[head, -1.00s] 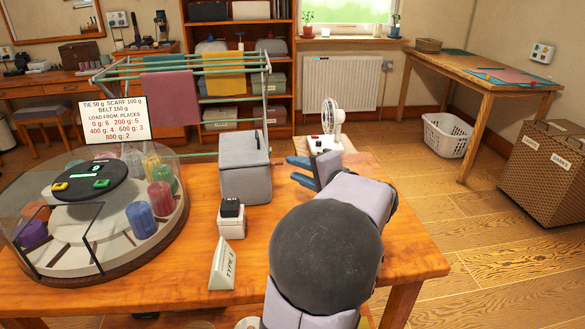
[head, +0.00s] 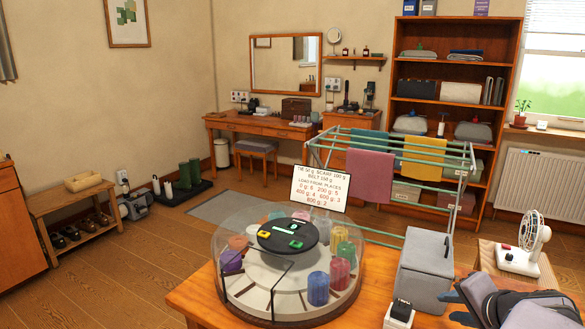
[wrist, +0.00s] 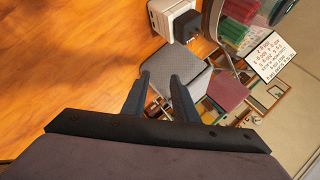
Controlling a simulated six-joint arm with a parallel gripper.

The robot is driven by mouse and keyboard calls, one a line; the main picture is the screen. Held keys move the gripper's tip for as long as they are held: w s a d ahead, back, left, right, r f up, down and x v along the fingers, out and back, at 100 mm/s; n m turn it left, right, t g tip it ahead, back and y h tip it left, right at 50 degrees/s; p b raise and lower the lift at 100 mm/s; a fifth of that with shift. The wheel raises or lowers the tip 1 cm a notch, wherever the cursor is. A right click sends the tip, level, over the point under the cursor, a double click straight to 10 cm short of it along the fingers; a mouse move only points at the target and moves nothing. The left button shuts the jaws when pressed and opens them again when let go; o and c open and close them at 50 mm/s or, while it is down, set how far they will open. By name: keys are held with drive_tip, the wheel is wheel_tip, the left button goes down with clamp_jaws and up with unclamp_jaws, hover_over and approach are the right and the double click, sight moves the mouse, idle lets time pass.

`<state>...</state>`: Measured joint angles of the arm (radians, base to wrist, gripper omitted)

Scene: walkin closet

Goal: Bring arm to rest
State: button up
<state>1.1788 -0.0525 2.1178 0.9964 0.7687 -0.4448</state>
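My arm enters at the lower right of the head view, with my gripper (head: 460,303) just right of the grey lidded box (head: 424,270) on the wooden table. In the wrist view my gripper's two dark blue fingers (wrist: 160,78) stand apart with nothing held between them. The grey box (wrist: 190,85) shows beyond the fingertips there. I cannot tell whether any finger touches it. The rest of the arm is cut off by the head view's edge.
A round clear-covered carousel (head: 290,265) with coloured cylinders fills the table's middle. A small black-topped white block (head: 399,313) stands at the front. A white fan (head: 525,250) is right of the box. A drying rack (head: 385,160) stands behind. Bare table (wrist: 70,60) shows at left in the wrist view.

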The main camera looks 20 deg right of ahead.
drive_tip(key=w+a+n+g+y+p, duration=0.25)
drive_tip(key=a+n+g+p, duration=0.4)
drive_tip(key=a, duration=1.35)
drive_tip(key=s+a+n+g+p, duration=0.3)
drive_tip(key=s+a+n+p, duration=0.65)
drive_tip(key=a, duration=0.35)
wheel_tip(320, 180, down, 9)
drive_tip(key=b, duration=0.9)
drive_tip(key=shift+s+b, duration=0.25)
drive_tip(key=shift+b, duration=0.15)
wheel_tip(320, 180, up, 10)
drive_tip(key=p, duration=1)
